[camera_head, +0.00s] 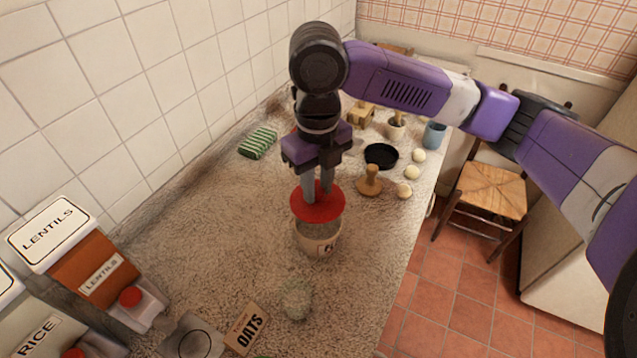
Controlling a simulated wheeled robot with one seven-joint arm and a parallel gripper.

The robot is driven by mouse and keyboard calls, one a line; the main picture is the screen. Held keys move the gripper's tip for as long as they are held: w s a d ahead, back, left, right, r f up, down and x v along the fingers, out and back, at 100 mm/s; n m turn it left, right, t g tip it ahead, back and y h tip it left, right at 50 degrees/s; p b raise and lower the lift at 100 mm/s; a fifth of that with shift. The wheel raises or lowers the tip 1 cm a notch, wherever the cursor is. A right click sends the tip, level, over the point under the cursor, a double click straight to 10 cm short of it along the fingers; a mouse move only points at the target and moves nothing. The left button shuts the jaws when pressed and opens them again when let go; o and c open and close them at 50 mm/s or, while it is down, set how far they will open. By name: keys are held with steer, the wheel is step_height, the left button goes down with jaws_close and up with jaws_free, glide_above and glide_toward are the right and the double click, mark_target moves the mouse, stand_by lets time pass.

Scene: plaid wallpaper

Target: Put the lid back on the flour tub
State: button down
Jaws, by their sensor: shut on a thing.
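The red round lid (304,208) is held by my gripper (318,198), whose fingers point down and are shut on it near its middle. The lid is roughly level and sits just above and slightly behind the flour tub (316,240), a pale round tub with dark lettering on its side. The tub stands upright on the speckled counter. Part of its opening shows below the lid's front edge; the lid hides the back of the rim. I cannot tell whether the lid touches the rim.
A wooden stamp-like tool (369,182), a black dish (381,155) and several pale balls (412,172) lie behind right. Lentils (95,270) and rice (40,338) dispensers stand front left, an oats card (247,328) in front. Counter left of the tub is clear.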

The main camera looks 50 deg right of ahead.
mark_target(319, 205)
steer(key=shift+d+f+b, duration=0.1)
steer(key=shift+f+b, duration=1.8)
steer(key=shift+f, duration=0.8)
steer(key=shift+f+b, duration=0.15)
steer(key=shift+b, duration=0.15)
stand_by(0.4)
steer(key=c, duration=0.6)
jaws_free()
steer(key=shift+r+p, duration=2.55)
steer(key=shift+r, duration=1)
